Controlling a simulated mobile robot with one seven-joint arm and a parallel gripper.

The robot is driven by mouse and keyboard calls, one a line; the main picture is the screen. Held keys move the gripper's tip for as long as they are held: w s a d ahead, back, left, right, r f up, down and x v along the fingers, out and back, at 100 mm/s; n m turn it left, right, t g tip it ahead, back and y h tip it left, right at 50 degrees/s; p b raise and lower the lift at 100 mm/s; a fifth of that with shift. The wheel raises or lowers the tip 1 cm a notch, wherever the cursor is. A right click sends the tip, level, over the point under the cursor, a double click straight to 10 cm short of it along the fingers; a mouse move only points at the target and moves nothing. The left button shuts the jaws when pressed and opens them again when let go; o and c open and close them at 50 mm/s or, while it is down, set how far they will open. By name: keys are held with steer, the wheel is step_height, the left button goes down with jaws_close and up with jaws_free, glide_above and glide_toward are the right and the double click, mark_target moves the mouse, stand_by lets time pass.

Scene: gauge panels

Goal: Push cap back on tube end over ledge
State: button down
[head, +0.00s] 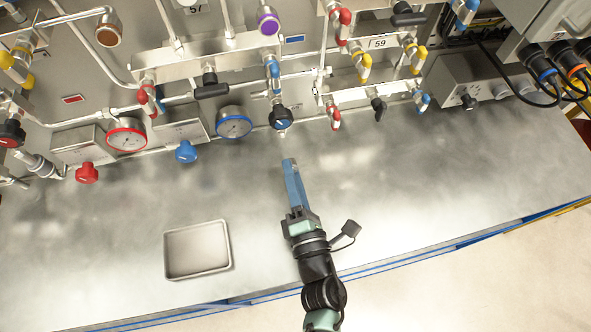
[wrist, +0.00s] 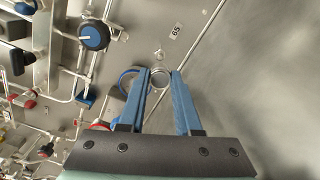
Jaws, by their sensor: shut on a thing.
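My gripper (head: 290,162) reaches over the metal ledge (head: 420,180) toward the panel, its blue fingers close together. In the wrist view my gripper (wrist: 160,80) is shut on a small round silver cap (wrist: 160,75), held between the fingertips. In the head view the cap is too small to make out clearly. A short pale tube end (head: 282,134) seems to stick out below a black and blue knob (head: 280,117). The cap is apart from it, with a gap between. A small fitting (wrist: 159,53) shows just beyond the cap; I cannot tell whether it is the tube end.
An empty metal tray (head: 197,250) lies on the ledge left of my arm. A blue-rimmed gauge (head: 234,122) and a blue knob (head: 186,151) stand left of the fingertips. Valves with red handles (head: 334,118) are to the right. The ledge right of my arm is clear.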

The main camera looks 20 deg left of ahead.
mark_target(283, 137)
steer(key=shift+w, duration=0.15)
steer(key=shift+x, duration=2.8)
steer(key=shift+w+a, duration=0.35)
steer(key=shift+w, duration=0.05)
stand_by(0.4)
steer(key=c, duration=0.5)
jaws_free()
steer(key=shift+s, duration=0.1)
steer(key=b+v, duration=0.3)
steer(key=v, duration=0.8)
steer(key=shift+s+d+f, duration=0.1)
steer(key=shift+s+d, duration=0.1)
steer(key=shift+d, duration=0.1)
steer(key=shift+s+d, duration=0.25)
steer(key=shift+s, duration=0.25)
